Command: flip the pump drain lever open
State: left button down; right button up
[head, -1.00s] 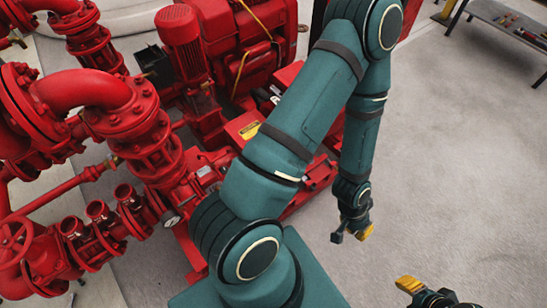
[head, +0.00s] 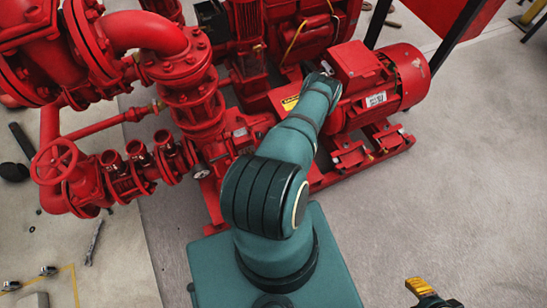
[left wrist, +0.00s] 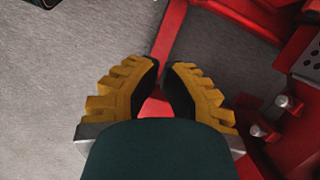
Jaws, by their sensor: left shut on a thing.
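My left gripper (left wrist: 161,72) shows in the left wrist view with its yellow, black-padded fingers close together at the tips. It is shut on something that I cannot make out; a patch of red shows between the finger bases. In the head view my left arm reaches up and right over the red pumpset, and its gripper is hidden there. I cannot pick out the pump drain lever in either view. My right gripper (head: 421,289) shows only in part at the bottom right edge of the head view, apart from the pumpset; its opening cannot be judged.
A red motor (head: 381,82) lies to the right of my left arm. Thick red pipes (head: 137,31), a red handwheel (head: 55,163) and several valves fill the left. In the left wrist view, a red frame (left wrist: 168,30) and bolts crowd the right. Grey floor (head: 460,180) is clear at right.

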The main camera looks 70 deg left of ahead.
notch_tip(320, 180, down, 6)
jog(key=w+r+b, duration=0.1)
jog(key=b, duration=0.4)
pick_arm(q)
jog(key=s+d+f+p, duration=0.2)
jog(key=s+f, duration=0.4)
jog(key=f, duration=0.3)
jog(key=shift+p, duration=0.9)
pick_arm(e)
jog(key=shift+s+r, duration=0.2)
jog(key=shift+r, duration=0.7)
jog(key=shift+s+r, duration=0.15)
jog(key=shift+r, duration=0.7)
pick_arm(q)
jog(key=shift+w, duration=0.1)
pick_arm(e)
jog(key=shift+s+f, duration=0.1)
